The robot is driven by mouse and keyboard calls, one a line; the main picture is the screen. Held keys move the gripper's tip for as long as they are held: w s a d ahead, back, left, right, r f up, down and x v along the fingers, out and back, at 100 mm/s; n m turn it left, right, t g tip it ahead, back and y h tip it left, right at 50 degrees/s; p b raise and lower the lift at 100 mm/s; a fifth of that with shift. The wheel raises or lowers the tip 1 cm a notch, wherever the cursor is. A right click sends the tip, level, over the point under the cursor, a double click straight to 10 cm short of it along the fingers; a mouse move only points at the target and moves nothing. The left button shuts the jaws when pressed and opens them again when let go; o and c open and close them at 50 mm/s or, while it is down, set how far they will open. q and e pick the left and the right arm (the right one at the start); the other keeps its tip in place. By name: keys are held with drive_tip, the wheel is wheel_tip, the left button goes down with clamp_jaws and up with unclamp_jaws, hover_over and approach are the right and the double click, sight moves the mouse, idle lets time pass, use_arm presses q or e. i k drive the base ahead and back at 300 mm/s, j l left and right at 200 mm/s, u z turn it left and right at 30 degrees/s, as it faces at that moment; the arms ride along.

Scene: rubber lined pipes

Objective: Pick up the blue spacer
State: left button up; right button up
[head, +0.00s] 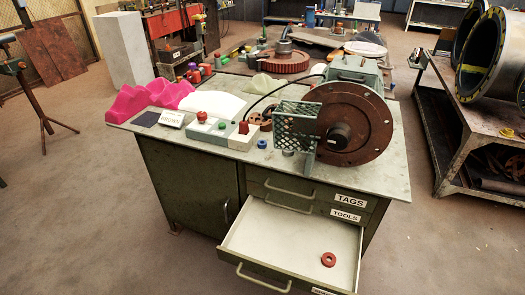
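A small blue round piece, which looks like the blue spacer (262,144), sits on the workbench top (190,152) near its front edge. It stands just right of a pale block with a dark red knob (243,136) and left of the green perforated guard (292,118). It is too small in the head view to tell whether it has a hole. Neither of my grippers is in view.
The lower drawer (265,240) stands open with a red ring (328,259) inside. A large rusty flanged disc (355,125) stands on the right of the bench. Grey blocks with red (201,116) and green knobs lie left of the spacer. A pink piece (150,97) lies further left.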

sight(261, 143)
drive_tip(key=i+j+z, duration=0.1)
drive_tip(key=z, duration=0.25)
drive_tip(key=j+z, duration=0.55)
drive_tip(key=z, duration=0.15)
drive_tip(key=i+j, duration=0.05)
